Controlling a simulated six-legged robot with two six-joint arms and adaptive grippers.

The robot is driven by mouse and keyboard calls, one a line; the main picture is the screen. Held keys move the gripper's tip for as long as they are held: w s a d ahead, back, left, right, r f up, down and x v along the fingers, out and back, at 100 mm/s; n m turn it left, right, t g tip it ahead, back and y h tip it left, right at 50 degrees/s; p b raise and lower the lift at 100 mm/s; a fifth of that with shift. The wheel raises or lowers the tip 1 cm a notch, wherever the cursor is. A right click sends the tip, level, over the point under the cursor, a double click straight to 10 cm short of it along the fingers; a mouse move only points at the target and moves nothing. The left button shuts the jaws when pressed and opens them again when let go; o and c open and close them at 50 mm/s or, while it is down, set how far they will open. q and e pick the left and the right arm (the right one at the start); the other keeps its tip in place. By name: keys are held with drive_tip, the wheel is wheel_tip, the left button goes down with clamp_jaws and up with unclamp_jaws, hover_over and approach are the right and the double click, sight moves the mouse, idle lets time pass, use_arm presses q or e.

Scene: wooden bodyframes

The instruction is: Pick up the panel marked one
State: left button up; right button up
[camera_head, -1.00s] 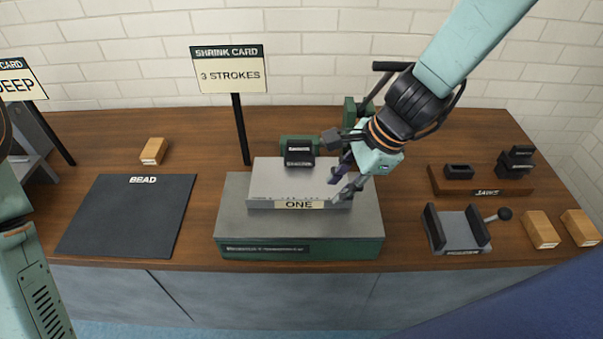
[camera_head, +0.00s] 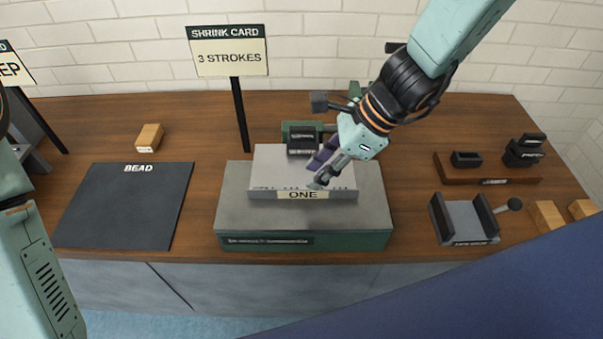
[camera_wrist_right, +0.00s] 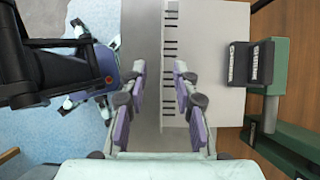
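The panel marked ONE (camera_head: 275,172) is a light grey sheet with a cream label and tick marks along its front edge. It lies flat on the grey bed of a green machine (camera_head: 225,212). My right gripper (camera_head: 322,176) is just over the panel's front right part, near the label. In the right wrist view, my right gripper (camera_wrist_right: 159,75) is open with its purple-padded fingers apart. The panel (camera_wrist_right: 215,60) shows there with its ticked edge between the fingers; I cannot tell whether they touch it. My left gripper is out of view.
A black BEAD mat (camera_head: 125,208) lies left, with a wooden block (camera_head: 148,136) behind it. A SHRINK CARD sign (camera_head: 229,52) stands behind the machine on a post. A JAWS rack (camera_head: 488,172), a small vise (camera_head: 463,220) and wooden blocks (camera_head: 546,216) are on the right.

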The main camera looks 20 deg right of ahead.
sight(303, 190)
drive_tip(key=shift+w+f, duration=0.2)
drive_tip(key=shift+f, duration=0.6)
drive_tip(key=b+x, duration=0.2)
drive_tip(key=x, duration=0.2)
drive_tip(key=shift+s+d+f, duration=0.2)
drive_tip(key=shift+w+a+f, duration=0.15)
drive_tip(key=shift+a, duration=0.05)
drive_tip(key=shift+d, duration=0.1)
drive_tip(key=shift+d, duration=0.1)
drive_tip(key=shift+c, duration=0.2)
drive_tip(key=shift+c, duration=0.8)
drive_tip(key=c, duration=0.3)
clamp_jaws()
